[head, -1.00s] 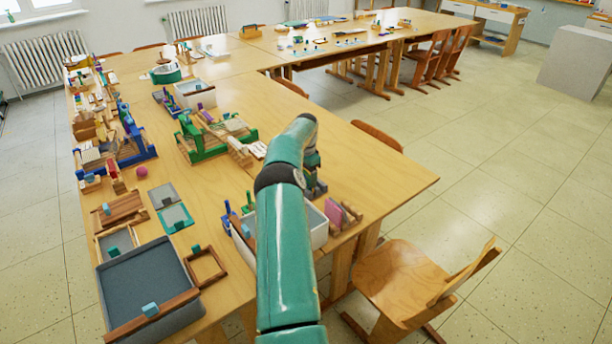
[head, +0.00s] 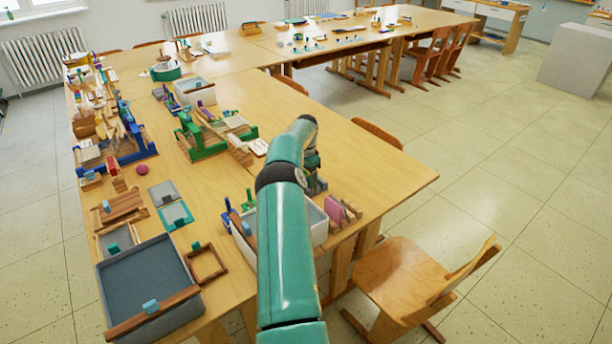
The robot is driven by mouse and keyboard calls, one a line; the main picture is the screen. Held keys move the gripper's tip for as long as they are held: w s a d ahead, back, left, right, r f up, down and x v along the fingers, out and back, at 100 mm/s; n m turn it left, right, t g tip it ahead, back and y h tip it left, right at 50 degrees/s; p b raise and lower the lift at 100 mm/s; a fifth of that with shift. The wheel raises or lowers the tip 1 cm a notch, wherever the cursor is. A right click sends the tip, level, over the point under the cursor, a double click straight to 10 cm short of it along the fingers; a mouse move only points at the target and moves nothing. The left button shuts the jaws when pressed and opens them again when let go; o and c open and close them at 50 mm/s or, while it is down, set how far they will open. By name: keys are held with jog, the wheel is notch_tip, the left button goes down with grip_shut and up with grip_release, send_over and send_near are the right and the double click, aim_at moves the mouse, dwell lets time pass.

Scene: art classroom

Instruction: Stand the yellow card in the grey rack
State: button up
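My gripper (head: 316,184) is mostly hidden behind my teal arm, low over the near right part of the table (head: 385,178). I cannot see its fingers or whether they hold anything. I cannot make out a yellow card in this view. I cannot pick out the grey rack with certainty either; the area under and behind my arm is hidden. A pink card (head: 334,211) stands in a small wooden holder (head: 350,212), just right of and nearer than my gripper.
A grey-white box (head: 318,226) sits partly behind my arm. A large grey tray (head: 145,280) and an empty wooden frame (head: 206,264) lie at the near left. Looms (head: 203,140) and small items crowd the left side. A wooden chair (head: 410,284) stands at the right edge.

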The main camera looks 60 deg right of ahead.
jog(key=o, duration=0.9)
notch_tip(320, 180, up, 14)
jog(key=shift+f, duration=0.1)
dwell(0.8)
